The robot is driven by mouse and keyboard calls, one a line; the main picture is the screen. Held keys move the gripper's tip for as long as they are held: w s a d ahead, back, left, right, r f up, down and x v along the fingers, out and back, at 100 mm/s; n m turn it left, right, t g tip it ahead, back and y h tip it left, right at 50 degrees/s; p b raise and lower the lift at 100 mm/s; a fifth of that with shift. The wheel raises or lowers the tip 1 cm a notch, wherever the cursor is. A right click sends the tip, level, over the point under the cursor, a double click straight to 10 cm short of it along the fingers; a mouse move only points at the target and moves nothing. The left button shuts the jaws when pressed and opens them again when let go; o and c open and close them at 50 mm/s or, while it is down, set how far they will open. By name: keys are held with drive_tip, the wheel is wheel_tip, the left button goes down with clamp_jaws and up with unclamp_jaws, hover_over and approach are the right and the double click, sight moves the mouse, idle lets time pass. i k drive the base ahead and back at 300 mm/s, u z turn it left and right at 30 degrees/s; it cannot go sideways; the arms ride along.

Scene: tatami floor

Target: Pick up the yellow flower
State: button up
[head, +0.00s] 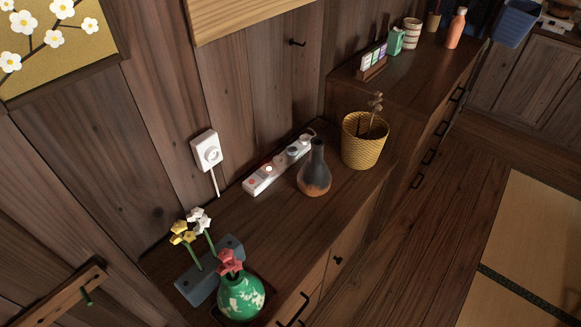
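The yellow flower (182,233) stands on a green stem in a grey-blue block (203,288) on the near, left end of the wooden cabinet top (262,232). A white flower (199,218) stands close beside it on its right, in the same block. A red flower (230,262) stands in a green and white round vase (241,299) just in front of the block, to the lower right. The lower edge of the picture cuts close under this vase. My gripper is not in view.
A power strip (272,176), a dark vase (314,172) and a yellow woven basket (364,142) stand farther along the cabinet. A wall socket (206,152) with a cord is above. The cabinet top between flowers and dark vase is clear. A wooden rail (62,297) is at lower left.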

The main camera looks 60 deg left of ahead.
sight(186, 237)
drive_tip(key=i, duration=0.8)
drive_tip(key=u, duration=3.85)
drive_tip(key=i, duration=0.5)
drive_tip(key=u, duration=0.1)
